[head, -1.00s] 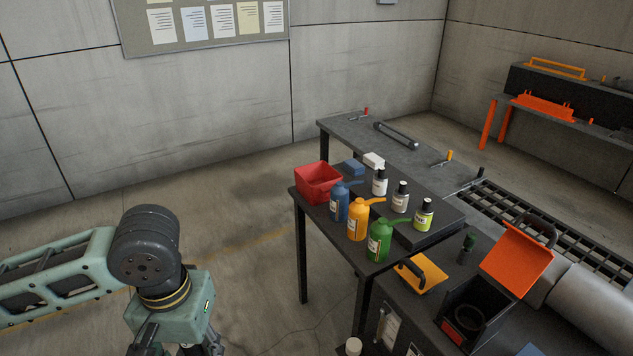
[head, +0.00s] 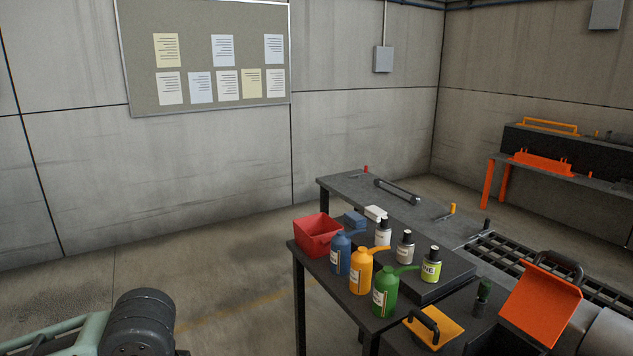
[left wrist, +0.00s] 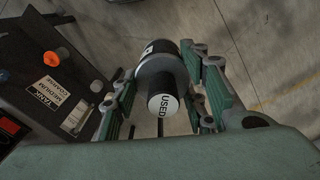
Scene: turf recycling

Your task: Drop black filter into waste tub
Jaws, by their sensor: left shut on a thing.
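The black filter, a dark cylinder (left wrist: 154,84) with a white end marked "USED" (left wrist: 163,106), sits between the fingers of my left gripper (left wrist: 163,85) in the left wrist view. The gripper is shut on it, above the floor and to the side of a dark bench. In the head view only part of my left arm shows at the lower left; its gripper and the filter are out of frame. A red open tub (head: 318,240) stands on the near left corner of the dark table; its inside is mostly hidden. My right gripper is not in view.
Blue (head: 340,254), orange (head: 360,272) and green (head: 384,292) bottles stand right of the red tub, with several smaller bottles behind. An open orange lid (head: 541,303) rises at the right. The floor left of the table is clear.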

